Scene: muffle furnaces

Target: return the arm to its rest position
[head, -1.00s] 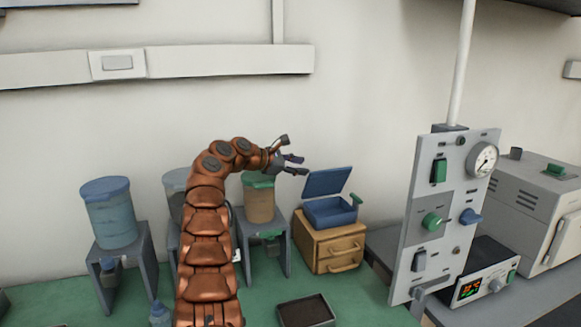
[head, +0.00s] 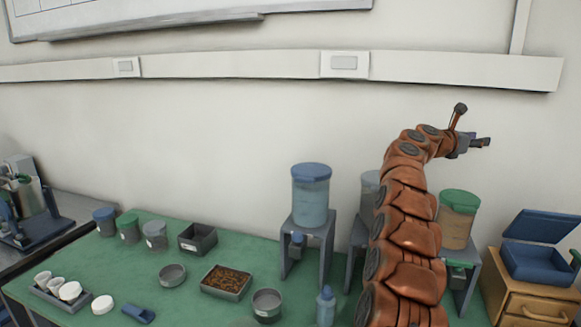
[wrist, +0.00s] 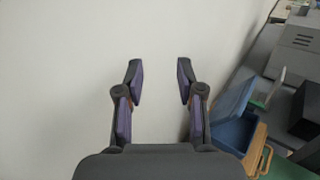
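My copper-coloured arm rises at the right of the head view and curls to the right near its top. My gripper (head: 482,142) is up in the air in front of the wall, above and left of the open blue box. In the wrist view my gripper (wrist: 157,82) has its two purple-padded fingers spread apart. Nothing is between the fingers, only bare wall behind them.
The green bench (head: 190,290) holds small jars, a tray of brown bits (head: 227,280) and a blue-lidded dispenser (head: 311,195). A green-lidded dispenser (head: 458,220) stands right of my arm. The open blue box (head: 538,262) sits on wooden drawers (head: 530,306).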

